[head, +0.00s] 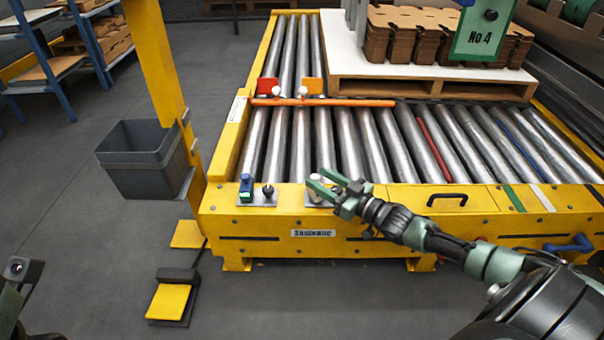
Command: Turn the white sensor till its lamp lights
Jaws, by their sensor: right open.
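The white sensor (314,197) is on a small plate on the yellow front frame of the roller conveyor, mostly hidden by my right gripper. No lit lamp can be made out on it. My right gripper (322,183) is open, its green fingers right over the sensor; I cannot tell whether they touch it.
An orange bar (345,102) crosses the rollers, with two white round pieces (302,91) beside it. A white-topped pallet (350,66) carries cardboard stacks. A yellow post and grey bin (143,160) stand left. A yellow pedal (169,302) lies on the floor. A black handle (447,199) is right of the gripper.

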